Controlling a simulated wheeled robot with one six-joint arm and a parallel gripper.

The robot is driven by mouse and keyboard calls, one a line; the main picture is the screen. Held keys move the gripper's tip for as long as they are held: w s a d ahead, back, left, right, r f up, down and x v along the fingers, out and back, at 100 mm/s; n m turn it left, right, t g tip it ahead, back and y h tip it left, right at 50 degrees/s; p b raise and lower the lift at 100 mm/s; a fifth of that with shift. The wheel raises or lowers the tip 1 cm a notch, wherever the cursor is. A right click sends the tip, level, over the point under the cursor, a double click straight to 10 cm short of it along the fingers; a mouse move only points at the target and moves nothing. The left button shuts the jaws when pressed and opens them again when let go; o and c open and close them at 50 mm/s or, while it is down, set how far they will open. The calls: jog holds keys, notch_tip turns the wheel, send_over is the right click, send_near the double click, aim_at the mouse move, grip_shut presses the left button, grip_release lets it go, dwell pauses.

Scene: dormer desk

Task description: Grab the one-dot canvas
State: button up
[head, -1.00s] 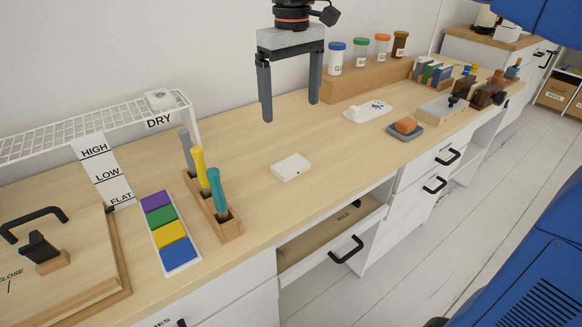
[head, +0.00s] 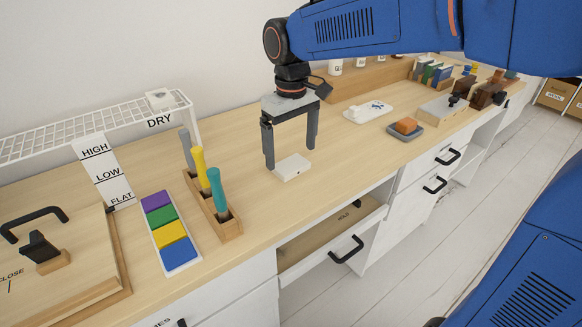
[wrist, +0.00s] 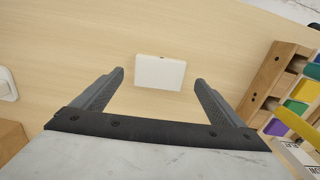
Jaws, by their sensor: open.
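A small white block, the canvas (head: 292,167), lies flat on the desk. A small dark dot shows on its front side in the earlier head view; one dot is all I can make out. My gripper (head: 291,158) is open and points down at the canvas, with its fingers on either side in the picture. In the wrist view the canvas (wrist: 160,72) lies between and just beyond the open fingertips (wrist: 159,78), apparently touching neither. Another small white block (head: 159,98) sits on the wire rack marked DRY.
A wooden holder (head: 229,229) with several coloured-handled tools and a colour strip (head: 170,234) stand left of the canvas. An open drawer (head: 335,232) is below the desk edge.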

aim_at(291, 164)
jog(key=shift+w+f, duration=0.1)
jog(key=shift+f, duration=1.7)
jog(key=c, duration=1.2)
jog(key=shift+o, duration=0.2)
